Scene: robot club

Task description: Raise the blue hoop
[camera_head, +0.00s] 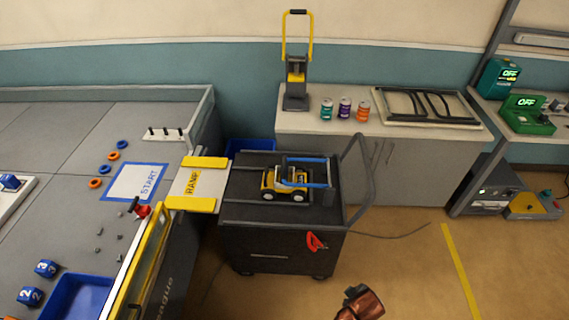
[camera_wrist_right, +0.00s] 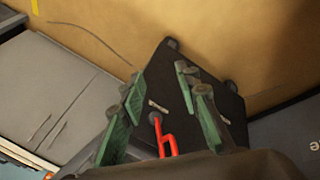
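The blue hoop (camera_head: 319,172) is on the black cart (camera_head: 336,213) in the head view. Its blue bars run beside and behind a small yellow vehicle (camera_head: 284,182) that stands on the cart top. Whether the hoop touches the vehicle I cannot tell. My right gripper (camera_wrist_right: 160,88) shows in the right wrist view with its two green-padded fingers apart and nothing between the pads. The dark cart side (camera_wrist_right: 172,70) and a red handle (camera_wrist_right: 165,138) lie beyond the fingers. The blue hoop cannot be made out there. My left gripper is not in view.
A yellow-edged ramp (camera_head: 192,184) joins the cart to the grey field table (camera_head: 60,135) at left. A grey push handle (camera_head: 366,170) rises at the cart's right. A bench (camera_head: 400,150) with several cans stands behind. The floor right of the cart is open.

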